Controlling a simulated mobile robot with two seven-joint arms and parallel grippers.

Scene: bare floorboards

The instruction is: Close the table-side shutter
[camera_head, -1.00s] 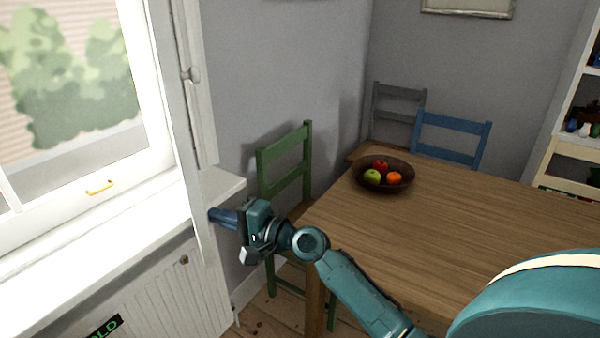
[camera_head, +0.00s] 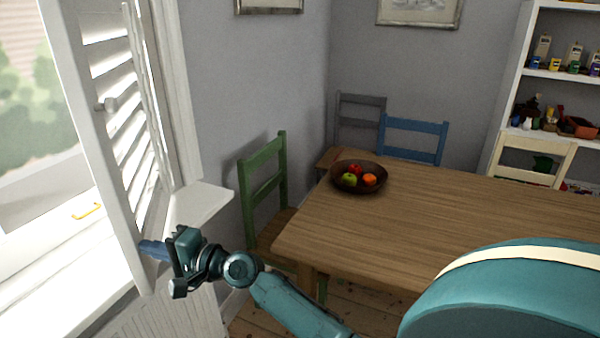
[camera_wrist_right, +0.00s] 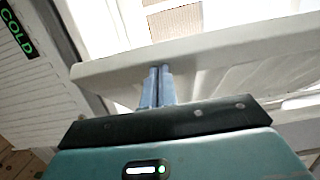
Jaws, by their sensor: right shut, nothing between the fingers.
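The table-side shutter (camera_head: 112,130) is a white louvred panel with a small knob, hinged at the right side of the window. It stands swung out from the wall, partly across the window, with its slats showing. My right gripper (camera_head: 150,248) is shut and empty at the shutter's lower part, its blue fingertips by the panel's bottom. In the right wrist view, the closed fingers (camera_wrist_right: 158,86) reach up to the white lower edge of the shutter (camera_wrist_right: 200,45) and seem to touch it. My left gripper is not in view.
The white sill (camera_head: 90,290) runs under the window, above a radiator (camera_head: 180,318). A wooden table (camera_head: 420,215) with a fruit bowl (camera_head: 358,178) stands to the right. A green chair (camera_head: 265,190) stands between table and wall.

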